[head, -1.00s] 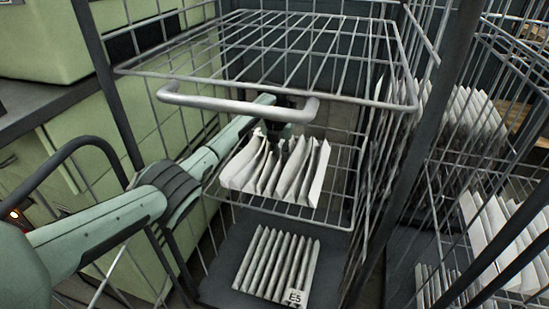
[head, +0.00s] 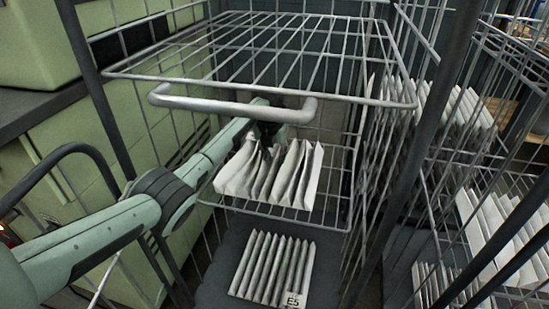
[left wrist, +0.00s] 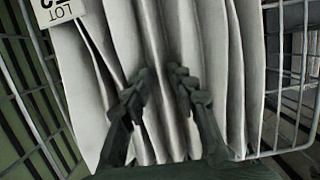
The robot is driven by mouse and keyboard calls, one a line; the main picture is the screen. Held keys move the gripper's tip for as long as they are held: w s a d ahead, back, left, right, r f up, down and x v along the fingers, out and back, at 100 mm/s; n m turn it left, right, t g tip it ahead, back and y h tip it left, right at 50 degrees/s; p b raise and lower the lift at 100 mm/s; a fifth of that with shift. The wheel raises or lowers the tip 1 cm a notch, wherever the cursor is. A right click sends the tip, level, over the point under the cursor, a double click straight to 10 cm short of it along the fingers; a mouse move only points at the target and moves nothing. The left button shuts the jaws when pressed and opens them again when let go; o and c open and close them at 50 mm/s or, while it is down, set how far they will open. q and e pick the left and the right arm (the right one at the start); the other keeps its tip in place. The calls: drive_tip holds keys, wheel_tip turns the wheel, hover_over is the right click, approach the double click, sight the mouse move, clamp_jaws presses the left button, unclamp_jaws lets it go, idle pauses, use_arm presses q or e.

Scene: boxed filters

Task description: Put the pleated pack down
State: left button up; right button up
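The white pleated pack (head: 241,178) is inside the wire cage, at its middle wire shelf (head: 290,213). Its folds stand upright and bunch together near my gripper. My left gripper (head: 268,137) reaches in under the cage's top rack and has its fingers down among the folds. In the left wrist view, the two dark fingers (left wrist: 162,82) lean toward each other with pleats of the pack (left wrist: 213,45) pinched between them. Whether the pack's underside rests fully on the shelf is hard to tell. My right gripper is out of view.
A second pleated pack labelled E5 (head: 270,265) lies on the dark base below. The top rack (head: 270,45) and its thick front bar (head: 232,106) hang above my arm. More white packs (head: 492,225) stand in the wire cage at right. Green cabinets (head: 115,150) are at left.

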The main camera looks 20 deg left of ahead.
sight(273, 165)
use_arm(q)
drive_tip(key=shift+r, duration=0.15)
drive_tip(key=shift+r, duration=0.3)
drive_tip(key=v, duration=0.7)
drive_tip(key=o, duration=1.6)
drive_tip(key=shift+f, duration=0.2)
